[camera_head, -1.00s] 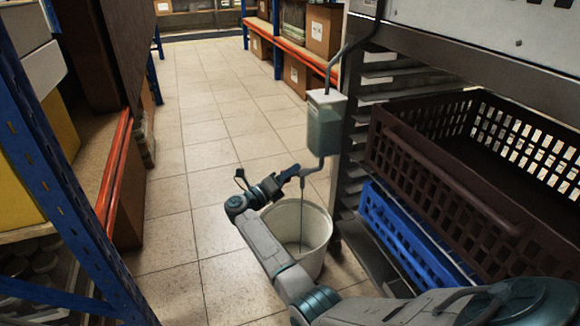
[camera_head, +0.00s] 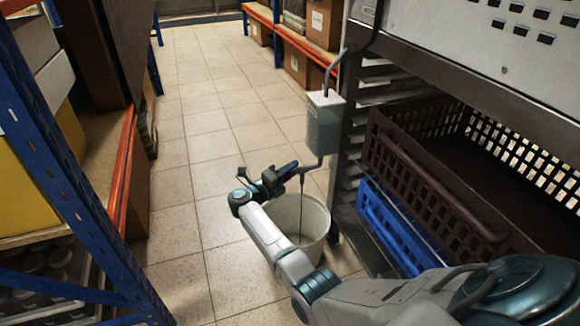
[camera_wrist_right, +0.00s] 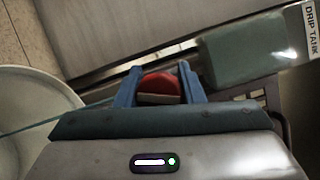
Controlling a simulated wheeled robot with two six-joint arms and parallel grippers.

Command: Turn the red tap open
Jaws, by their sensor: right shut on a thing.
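The red tap (camera_wrist_right: 160,85) shows in the right wrist view, between the two blue fingers of my right gripper (camera_wrist_right: 158,74). The fingers are shut on it from both sides. In the head view my right gripper (camera_head: 285,171) is at the pipe below the grey-green drip tank (camera_head: 325,128); the tap is mostly hidden there by the fingers. The tank's "DRIP TANK" label also shows in the wrist view (camera_wrist_right: 311,30). A thin line, seemingly a stream of liquid, runs from the outlet into the white bucket (camera_head: 322,232) below. My left gripper is out of view.
A rack with a dark brown crate (camera_head: 415,178) and a blue crate (camera_head: 385,228) stands close on the right. A blue-and-orange shelf (camera_head: 120,165) stands on the left.

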